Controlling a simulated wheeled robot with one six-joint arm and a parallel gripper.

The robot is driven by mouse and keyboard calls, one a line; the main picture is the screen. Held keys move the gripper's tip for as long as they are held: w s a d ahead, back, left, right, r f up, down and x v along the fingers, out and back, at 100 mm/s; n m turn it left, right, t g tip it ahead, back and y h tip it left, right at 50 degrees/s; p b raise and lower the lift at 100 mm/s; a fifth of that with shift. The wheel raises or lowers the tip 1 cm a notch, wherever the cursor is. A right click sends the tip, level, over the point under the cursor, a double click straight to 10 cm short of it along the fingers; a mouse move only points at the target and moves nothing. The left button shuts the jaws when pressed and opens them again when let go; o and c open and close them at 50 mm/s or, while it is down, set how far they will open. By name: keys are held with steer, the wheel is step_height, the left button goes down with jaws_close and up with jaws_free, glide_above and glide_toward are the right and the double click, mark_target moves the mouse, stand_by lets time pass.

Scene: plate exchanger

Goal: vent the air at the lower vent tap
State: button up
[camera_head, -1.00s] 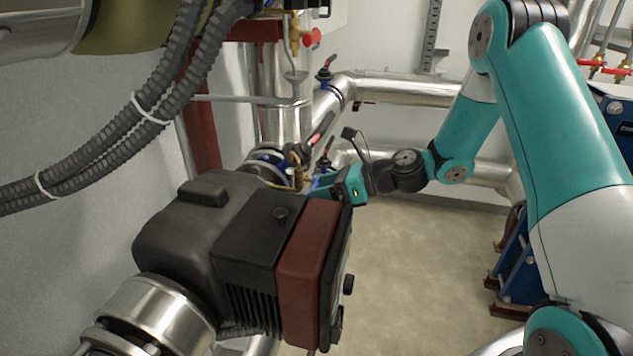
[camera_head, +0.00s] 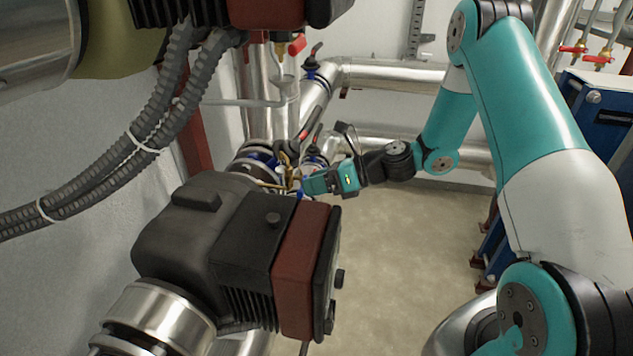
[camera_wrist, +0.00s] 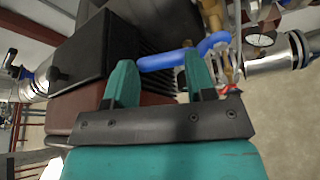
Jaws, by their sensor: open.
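My gripper (camera_head: 304,187) is open beside the brass fitting (camera_head: 287,165) of the lower vent tap, behind the nearer pump. In the wrist view my gripper (camera_wrist: 158,80) has its two teal fingers spread. A bent blue bar (camera_wrist: 185,57), seemingly the tap's lever, lies across just beyond the fingertips, nearer the right finger. I cannot tell whether it lies between the fingers or touches them. Its brass fitting (camera_wrist: 212,15) is at the top of the wrist view. In the head view the lever is mostly hidden by my gripper.
The black and red pump (camera_head: 235,250) stands close in front of my gripper. Another tap with a red handle (camera_head: 297,44) is higher up, above a funnel. Black hoses (camera_head: 150,125) hang at the left. Silver pipes (camera_head: 390,75) run behind. The floor (camera_head: 400,240) right of the pump is clear.

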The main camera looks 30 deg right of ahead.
steer(key=shift+w+f, duration=0.1)
steer(key=shift+f, duration=0.2)
steer(key=shift+d, duration=0.15)
steer(key=o, duration=0.4)
steer(key=shift+r, duration=0.1)
steer(key=shift+o, duration=0.2)
steer(key=s+p+v, duration=0.1)
steer(key=p+v, duration=1)
steer(key=v, duration=0.8)
steer(key=shift+r, duration=0.4)
steer(key=shift+s, duration=0.1)
steer(key=shift+a+r+p, duration=0.1)
steer(key=shift+a+p, duration=0.15)
steer(key=shift+p, duration=0.15)
